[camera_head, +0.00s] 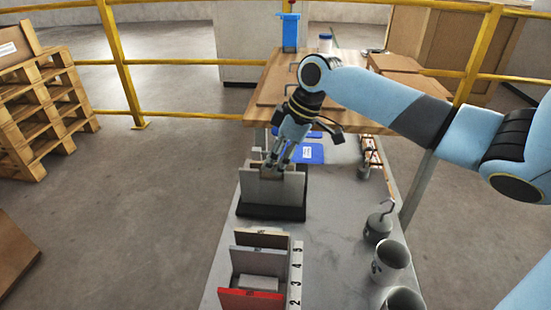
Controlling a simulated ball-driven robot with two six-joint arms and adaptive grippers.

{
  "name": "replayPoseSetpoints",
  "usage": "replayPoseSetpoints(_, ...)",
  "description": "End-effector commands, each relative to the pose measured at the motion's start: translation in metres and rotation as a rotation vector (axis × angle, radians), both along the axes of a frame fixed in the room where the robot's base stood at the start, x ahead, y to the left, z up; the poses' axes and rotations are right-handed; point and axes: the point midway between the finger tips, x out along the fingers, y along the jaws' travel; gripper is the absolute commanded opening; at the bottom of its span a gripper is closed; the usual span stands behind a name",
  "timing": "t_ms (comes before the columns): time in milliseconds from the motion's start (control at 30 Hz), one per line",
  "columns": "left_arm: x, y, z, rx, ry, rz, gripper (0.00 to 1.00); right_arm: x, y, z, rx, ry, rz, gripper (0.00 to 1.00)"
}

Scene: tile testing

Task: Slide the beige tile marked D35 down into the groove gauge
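The groove gauge (271,196) is a grey upright block on a dark base, on the grey bench in the middle of the view. My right gripper (271,164) points down at the top of the gauge and looks shut on the beige tile (267,173). Only a thin brownish strip of the tile shows, between the fingertips and the gauge's upper edge. Its D35 mark is not readable. The gauge's front wall hides how deep the tile sits. My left gripper is not in view.
In front of the gauge is a numbered rack (296,277) with a brown-edged tile (262,238), a grey tile (257,262) and a red tile (250,300). Cups (390,262) and a hooked weight (379,224) stand at right. Blue pads (308,153) lie behind.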

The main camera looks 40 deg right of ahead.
Motion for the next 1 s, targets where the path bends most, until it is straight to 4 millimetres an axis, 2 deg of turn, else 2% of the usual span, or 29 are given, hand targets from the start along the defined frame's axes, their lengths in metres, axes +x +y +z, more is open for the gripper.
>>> replayPoseSetpoints(100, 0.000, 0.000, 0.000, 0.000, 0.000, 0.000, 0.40, 0.000, 0.000, 0.000, 0.000, 0.000, 0.000, 0.36)
replayPoseSetpoints(333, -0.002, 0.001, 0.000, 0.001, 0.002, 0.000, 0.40, 0.000, -0.001, 0.000, -0.001, 0.000, 0.000, 0.36)
replayPoseSetpoints(433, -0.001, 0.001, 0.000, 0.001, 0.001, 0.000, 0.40, -0.002, -0.003, 0.006, -0.003, 0.000, -0.001, 0.36)
replayPoseSetpoints(567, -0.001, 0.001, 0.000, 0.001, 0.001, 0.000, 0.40, -0.009, -0.009, 0.027, -0.007, 0.000, 0.002, 0.36)
replayPoseSetpoints(800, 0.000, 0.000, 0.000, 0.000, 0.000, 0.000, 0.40, -0.026, -0.022, 0.077, -0.008, 0.000, 0.002, 0.36)
replayPoseSetpoints(1000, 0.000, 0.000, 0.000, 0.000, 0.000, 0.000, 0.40, -0.034, -0.028, 0.102, -0.004, 0.001, 0.001, 0.36)
